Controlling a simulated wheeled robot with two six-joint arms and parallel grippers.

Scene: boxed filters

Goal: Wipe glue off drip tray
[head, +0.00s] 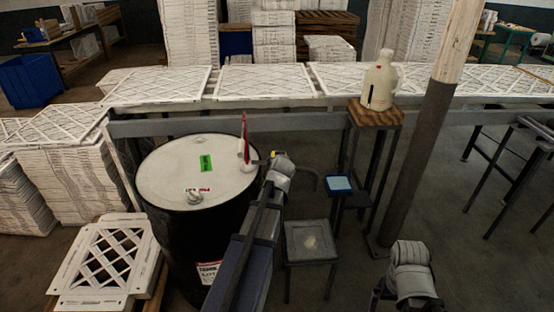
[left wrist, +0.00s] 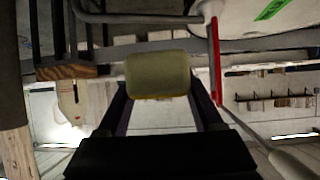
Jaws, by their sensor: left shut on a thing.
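The drip tray (head: 296,256) appears to be the grey square top on a low stand in the head view, right of the black drum. A pale glue patch (head: 311,242) lies near its middle. My left gripper (head: 277,160) is beside the drum's right rim, above and left of that tray. In the left wrist view it (left wrist: 159,92) is shut on a yellow-green sponge (left wrist: 158,72), held across the fingers. The sponge is mostly hidden in the head view. My right arm shows at the lower right; its fingers are not clear.
The drum (head: 165,165) carries a red-and-white upright piece (head: 245,140). A small blue dish (head: 340,183) stands above and right of the tray. A cream jug (head: 380,82) sits on a wooden-topped stand. A post (head: 425,130) rises at right. Filters line the conveyor behind.

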